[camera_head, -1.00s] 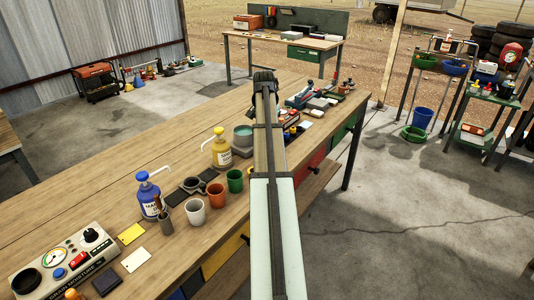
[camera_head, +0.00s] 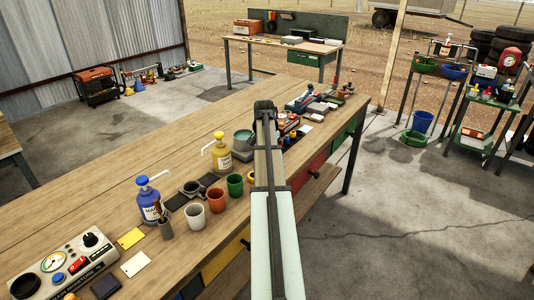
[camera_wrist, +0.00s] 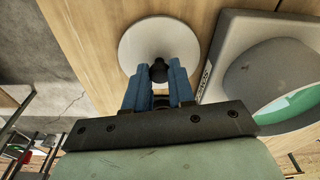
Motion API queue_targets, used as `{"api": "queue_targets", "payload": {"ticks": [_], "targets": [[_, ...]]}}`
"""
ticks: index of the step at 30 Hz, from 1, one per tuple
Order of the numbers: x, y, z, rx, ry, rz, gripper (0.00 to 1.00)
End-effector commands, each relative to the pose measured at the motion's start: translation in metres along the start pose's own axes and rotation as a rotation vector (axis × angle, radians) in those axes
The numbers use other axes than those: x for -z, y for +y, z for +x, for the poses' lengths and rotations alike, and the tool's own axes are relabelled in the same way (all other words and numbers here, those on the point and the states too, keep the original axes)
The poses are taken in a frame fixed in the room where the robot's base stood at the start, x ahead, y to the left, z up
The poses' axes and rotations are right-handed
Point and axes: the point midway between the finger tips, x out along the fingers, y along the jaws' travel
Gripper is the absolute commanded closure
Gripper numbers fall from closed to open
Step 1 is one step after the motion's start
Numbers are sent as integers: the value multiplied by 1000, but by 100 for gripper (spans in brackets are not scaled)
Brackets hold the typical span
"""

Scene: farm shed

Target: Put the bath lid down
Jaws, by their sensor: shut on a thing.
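In the wrist view a round pale grey lid (camera_wrist: 135,42) with a black knob lies beyond my fingers. My gripper (camera_wrist: 160,72) has its blue fingers closed around the knob. The lid is over the wooden benchtop; I cannot tell whether it touches the wood. To its right is the bath (camera_wrist: 232,28), a grey housing with a rounded opening, uncovered, with green showing inside. The lid is beside the opening, not over it. In the head view my own arm hides the gripper and lid.
Small tools and boxes crowd the bench's far right end. The bench's left side is bare.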

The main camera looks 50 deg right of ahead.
Motion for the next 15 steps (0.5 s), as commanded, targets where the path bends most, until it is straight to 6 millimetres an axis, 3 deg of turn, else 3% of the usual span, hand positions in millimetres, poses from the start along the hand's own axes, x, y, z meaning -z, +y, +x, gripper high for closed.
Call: {"api": "queue_targets", "payload": {"ticks": [5,6,13,15], "targets": [[0,0,3,0,0,0,100],[0,0,2,0,0,0,72],[0,0,2,0,0,0,51],[0,0,2,0,0,0,51]]}}
